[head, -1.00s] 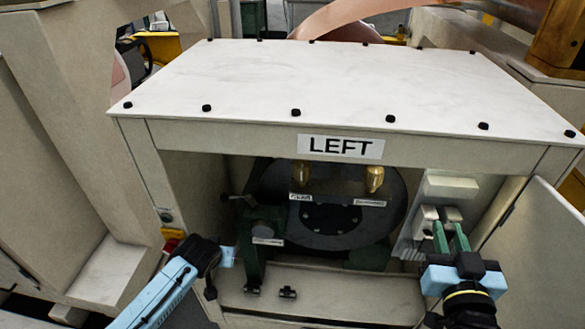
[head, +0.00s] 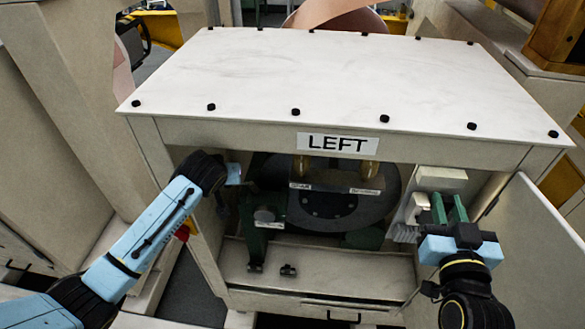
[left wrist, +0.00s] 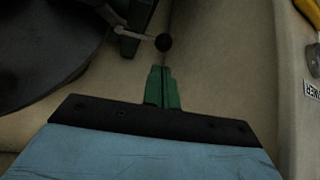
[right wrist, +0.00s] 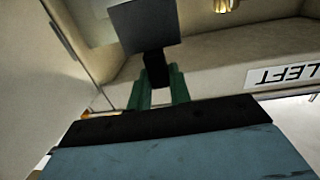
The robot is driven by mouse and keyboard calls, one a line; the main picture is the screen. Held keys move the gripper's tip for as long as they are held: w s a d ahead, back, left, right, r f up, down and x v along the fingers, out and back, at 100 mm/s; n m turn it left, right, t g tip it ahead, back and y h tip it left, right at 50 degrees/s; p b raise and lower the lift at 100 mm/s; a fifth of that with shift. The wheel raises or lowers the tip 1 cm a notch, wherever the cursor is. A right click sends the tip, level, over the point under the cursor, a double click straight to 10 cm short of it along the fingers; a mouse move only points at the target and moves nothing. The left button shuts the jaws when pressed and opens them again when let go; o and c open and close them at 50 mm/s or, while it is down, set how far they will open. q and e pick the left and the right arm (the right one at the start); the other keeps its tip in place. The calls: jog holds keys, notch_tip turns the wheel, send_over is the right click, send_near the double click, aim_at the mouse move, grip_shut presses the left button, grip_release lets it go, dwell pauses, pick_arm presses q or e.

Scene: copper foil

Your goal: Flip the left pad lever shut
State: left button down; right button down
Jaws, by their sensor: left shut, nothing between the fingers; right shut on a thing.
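The lever (left wrist: 135,33) has a pale rod and a black ball knob (left wrist: 163,42). In the left wrist view it extends from a green bracket beside the dark disc. My left gripper (left wrist: 161,72) is shut and empty, its tips just below the knob in that view; whether they touch cannot be told. In the head view my left gripper is at the cabinet's left opening, fingertips hidden. My right gripper (head: 449,208) is at the right of the opening. In the right wrist view its fingers are shut on a dark square-headed piece (right wrist: 143,25).
The cabinet's white top (head: 330,75) carries a LEFT label (head: 337,143) on its front edge. Inside is a large dark disc (head: 330,205). Pale grey blocks (head: 405,215) stand beside my right gripper. An open door panel (head: 535,235) is at the right.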

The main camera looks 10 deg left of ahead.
pick_arm(q)
jog(key=shift+x, duration=2.75)
